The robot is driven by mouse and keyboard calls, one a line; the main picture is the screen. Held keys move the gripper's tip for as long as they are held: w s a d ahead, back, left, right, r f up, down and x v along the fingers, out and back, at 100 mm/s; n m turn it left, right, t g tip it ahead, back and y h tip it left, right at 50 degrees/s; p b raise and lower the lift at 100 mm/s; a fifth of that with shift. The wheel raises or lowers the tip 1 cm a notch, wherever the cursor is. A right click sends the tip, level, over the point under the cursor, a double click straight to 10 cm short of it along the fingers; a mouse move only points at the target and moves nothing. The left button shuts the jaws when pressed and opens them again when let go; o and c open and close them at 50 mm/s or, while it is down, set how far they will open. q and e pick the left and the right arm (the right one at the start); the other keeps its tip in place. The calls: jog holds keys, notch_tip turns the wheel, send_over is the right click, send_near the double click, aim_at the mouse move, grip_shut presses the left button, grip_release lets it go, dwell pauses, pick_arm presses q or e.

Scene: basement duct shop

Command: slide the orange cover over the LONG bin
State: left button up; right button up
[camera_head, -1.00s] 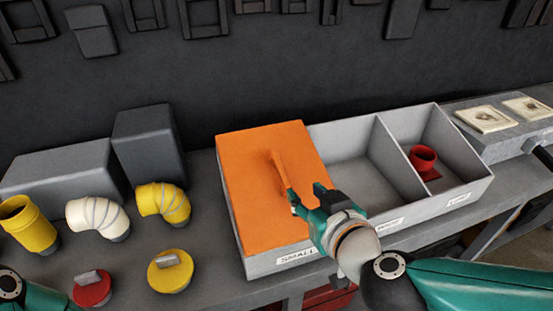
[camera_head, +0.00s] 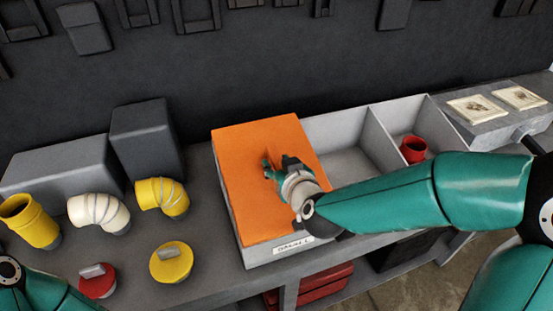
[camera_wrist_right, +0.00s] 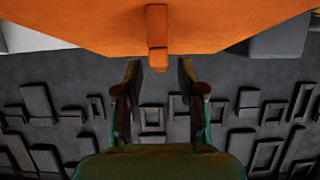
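The orange cover (camera_head: 240,170) lies over the left compartment of the grey bin box (camera_head: 345,124), whose front label reads SMALL. The middle and right compartments are uncovered; my right arm hides their front labels. A red collar (camera_head: 413,149) sits in the right compartment. My right gripper (camera_head: 270,168) is over the cover at its handle, largely hiding it. In the right wrist view my gripper's fingers (camera_wrist_right: 158,78) are apart, with the orange handle (camera_wrist_right: 157,40) reaching between their tips and a gap on each side. My left gripper is out of view.
Left of the box stand yellow (camera_head: 30,222) and white (camera_head: 98,213) duct pieces, a red-based plug (camera_head: 97,282), a yellow one (camera_head: 171,263) and dark grey blocks (camera_head: 146,140). Two pale plates (camera_head: 478,109) lie at the far right. A dark wall rises behind.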

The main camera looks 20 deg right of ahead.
jog(key=shift+x, duration=1.35)
jog(key=shift+c, duration=0.3)
grip_shut()
